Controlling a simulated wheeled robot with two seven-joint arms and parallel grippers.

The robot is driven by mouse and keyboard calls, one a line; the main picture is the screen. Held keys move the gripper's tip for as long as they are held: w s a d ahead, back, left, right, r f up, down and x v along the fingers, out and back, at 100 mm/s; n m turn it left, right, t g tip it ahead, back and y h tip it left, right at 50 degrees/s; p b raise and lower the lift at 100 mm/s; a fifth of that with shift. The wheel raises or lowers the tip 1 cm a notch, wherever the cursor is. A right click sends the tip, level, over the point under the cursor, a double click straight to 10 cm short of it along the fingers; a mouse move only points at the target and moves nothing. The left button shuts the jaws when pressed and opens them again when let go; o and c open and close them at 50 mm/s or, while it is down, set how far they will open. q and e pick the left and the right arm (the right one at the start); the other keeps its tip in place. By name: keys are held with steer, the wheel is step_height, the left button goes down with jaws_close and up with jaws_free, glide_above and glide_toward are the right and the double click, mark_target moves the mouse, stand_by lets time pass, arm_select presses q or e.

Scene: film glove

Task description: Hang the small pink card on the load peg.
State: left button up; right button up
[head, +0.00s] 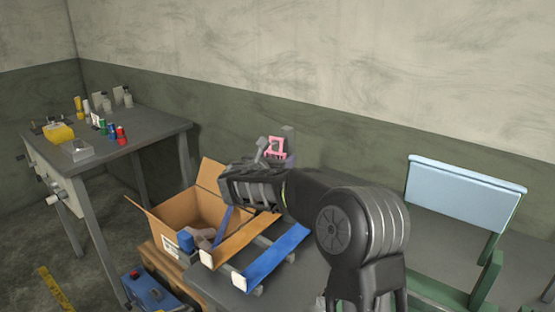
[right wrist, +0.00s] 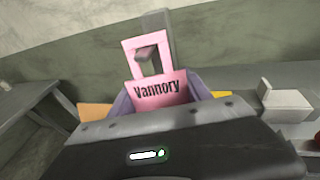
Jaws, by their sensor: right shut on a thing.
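The small pink card (head: 277,148) is upright at the tip of my right gripper (head: 272,160) in the head view. In the right wrist view the card (right wrist: 158,88) reads "Vannory" and has a rectangular opening in its upper part. My right gripper (right wrist: 157,99) is shut on the card's lower part. A grey peg (right wrist: 149,56) shows within the opening; I cannot tell whether it passes through. My left gripper is out of view.
Below my right arm are an open cardboard box (head: 160,218) and a blue-and-orange strip rack (head: 277,256). A side table (head: 150,122) with small bottles stands at left. A chair with a pale blue back (head: 465,190) stands at right. The wall is close behind.

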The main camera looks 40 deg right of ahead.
stand_by(0.4)
steer(key=o, duration=1.4)
steer(key=shift+c, duration=0.2)
steer(key=b+v, duration=0.1)
steer(key=v, duration=0.6)
steer(key=shift+s+a, duration=0.2)
steer(key=shift+a, duration=0.15)
